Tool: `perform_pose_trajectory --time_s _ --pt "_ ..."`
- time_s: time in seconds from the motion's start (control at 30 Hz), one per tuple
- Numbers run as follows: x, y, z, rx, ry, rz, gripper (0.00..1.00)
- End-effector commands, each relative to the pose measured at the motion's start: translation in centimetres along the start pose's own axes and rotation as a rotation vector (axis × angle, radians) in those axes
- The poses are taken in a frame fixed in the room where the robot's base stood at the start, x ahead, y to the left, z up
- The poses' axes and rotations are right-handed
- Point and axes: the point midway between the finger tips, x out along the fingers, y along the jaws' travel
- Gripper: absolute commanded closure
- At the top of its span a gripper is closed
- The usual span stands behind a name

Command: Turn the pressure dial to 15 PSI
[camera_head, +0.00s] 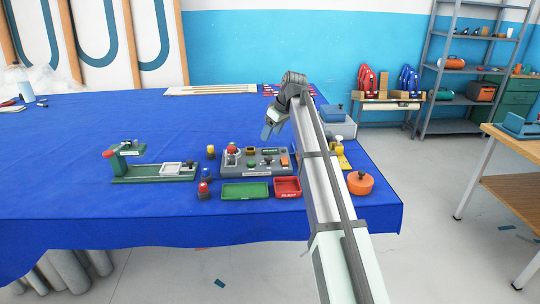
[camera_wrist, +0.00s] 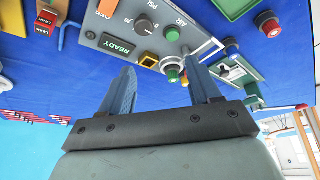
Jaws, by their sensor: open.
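The grey control panel (camera_head: 236,168) stands on the blue table. The wrist view shows it upside down, with the dark round pressure dial (camera_wrist: 144,27) on a light face marked PSI. The dial's pointer is too small to read surely. Beside the dial are a READY display (camera_wrist: 117,46), a yellow-framed square button (camera_wrist: 148,60) and a green button (camera_wrist: 172,34). My gripper (camera_head: 268,134) hangs over the back of the panel, tilted. In the wrist view my gripper (camera_wrist: 158,80) is open and empty, its two blue-grey fingers apart from the dial.
A green tray (camera_head: 245,190) and a red tray (camera_head: 287,186) lie in front of the panel. A green fixture (camera_head: 153,172) stands to the left, and an orange round object (camera_head: 360,183) to the right. Small coloured pieces stand near the panel's left. The table's left half is mostly clear.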

Motion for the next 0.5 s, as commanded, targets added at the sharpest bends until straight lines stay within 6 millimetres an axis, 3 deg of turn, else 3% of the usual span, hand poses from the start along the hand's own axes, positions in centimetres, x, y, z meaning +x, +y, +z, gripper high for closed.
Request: perform_pose_trajectory --time_s 0.1,0.23,0.5 --pt "-1.5 1.7 1.4 0.029 -0.023 0.017 0.38" --pt "-1.6 2.2 1.9 0.039 -0.033 0.02 0.38" --pt "1.9 2.2 2.0 0.038 -0.033 0.019 0.38"
